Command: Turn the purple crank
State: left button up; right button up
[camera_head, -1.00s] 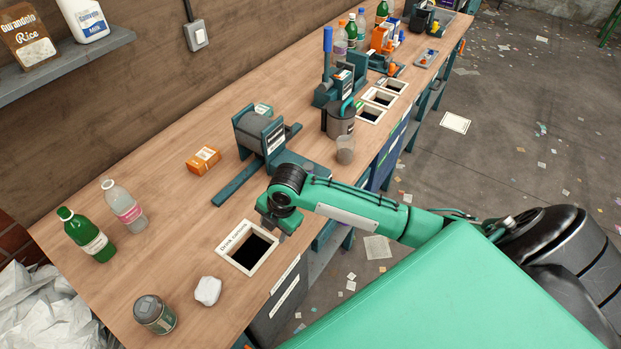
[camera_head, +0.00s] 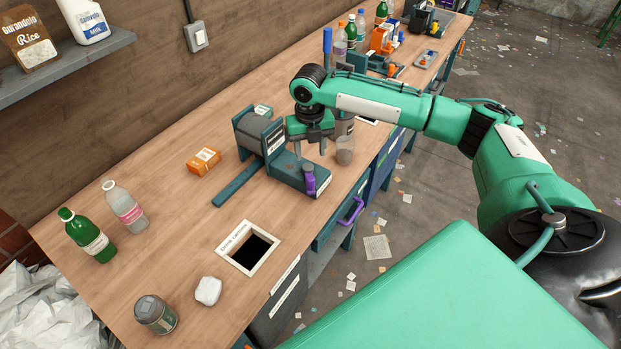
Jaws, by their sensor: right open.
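The crank's upright purple grip (camera_head: 310,180) stands at the near right end of a teal machine (camera_head: 262,137) with a dark grey drum on the bench. My right gripper (camera_head: 309,152) is open and empty. It points down above the machine's bed, behind the purple grip in the picture and apart from it. A purple bar handle (camera_head: 351,211) sits lower, on the bench's front. My left gripper is not in view.
A framed square opening (camera_head: 248,247) lies in the bench near the machine. An orange box (camera_head: 204,160), bottles (camera_head: 125,207), a can (camera_head: 154,314) and a white lump (camera_head: 208,291) lie left and in front.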

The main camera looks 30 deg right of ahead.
aim_at(311, 178)
notch_tip(311, 178, down, 12)
jog(key=p, duration=0.3)
jog(key=shift+f, duration=0.1)
grip_shut()
